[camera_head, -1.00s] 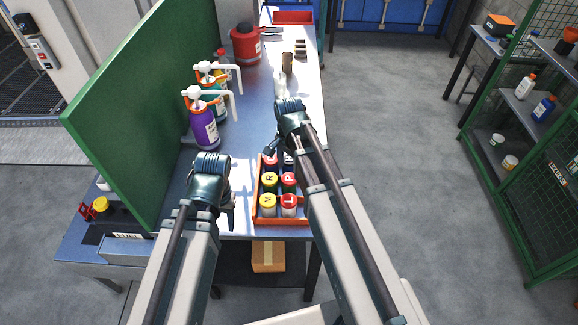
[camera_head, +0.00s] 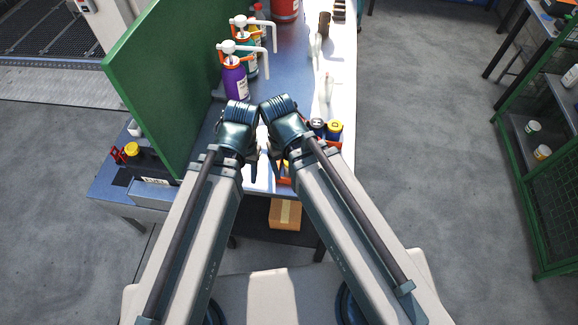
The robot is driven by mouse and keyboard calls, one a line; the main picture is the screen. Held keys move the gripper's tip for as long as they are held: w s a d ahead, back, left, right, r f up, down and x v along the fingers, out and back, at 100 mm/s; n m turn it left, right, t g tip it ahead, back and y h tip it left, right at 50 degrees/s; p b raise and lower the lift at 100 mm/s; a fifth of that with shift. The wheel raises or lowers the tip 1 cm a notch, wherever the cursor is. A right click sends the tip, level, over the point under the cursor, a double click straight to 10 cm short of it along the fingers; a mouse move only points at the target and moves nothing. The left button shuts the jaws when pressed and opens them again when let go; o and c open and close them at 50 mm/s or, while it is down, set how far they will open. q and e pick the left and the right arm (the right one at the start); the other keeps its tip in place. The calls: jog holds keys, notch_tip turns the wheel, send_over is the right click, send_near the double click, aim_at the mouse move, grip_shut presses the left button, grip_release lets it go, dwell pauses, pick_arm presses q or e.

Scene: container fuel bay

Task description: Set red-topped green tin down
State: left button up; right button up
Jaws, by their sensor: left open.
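I cannot make out the red-topped green tin; my arms cover most of the tin tray. The orange-red tray (camera_head: 285,181) shows only in small parts around my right arm. A yellow-topped tin (camera_head: 335,128) and a dark-topped tin (camera_head: 317,125) stand at its far end. My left gripper (camera_head: 251,170) is open, pointing down over the near part of the bench, left of the tray. My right gripper (camera_head: 273,157) is close beside it on the right, mostly hidden by its own wrist, so its jaws and anything between them are unclear.
A purple spray bottle (camera_head: 235,80) and a teal one (camera_head: 247,58) stand on the bench (camera_head: 290,75) by the green panel (camera_head: 165,75). A clear bottle (camera_head: 328,88) stands beyond the tray. A cardboard box (camera_head: 285,213) sits below the bench.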

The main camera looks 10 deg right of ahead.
jog(key=shift+s+a+n, duration=0.15)
jog(key=shift+s+n, duration=0.1)
jog(key=shift+n, duration=0.05)
notch_tip(320, 180, down, 4)
jog(key=b, duration=0.4)
dwell(0.9)
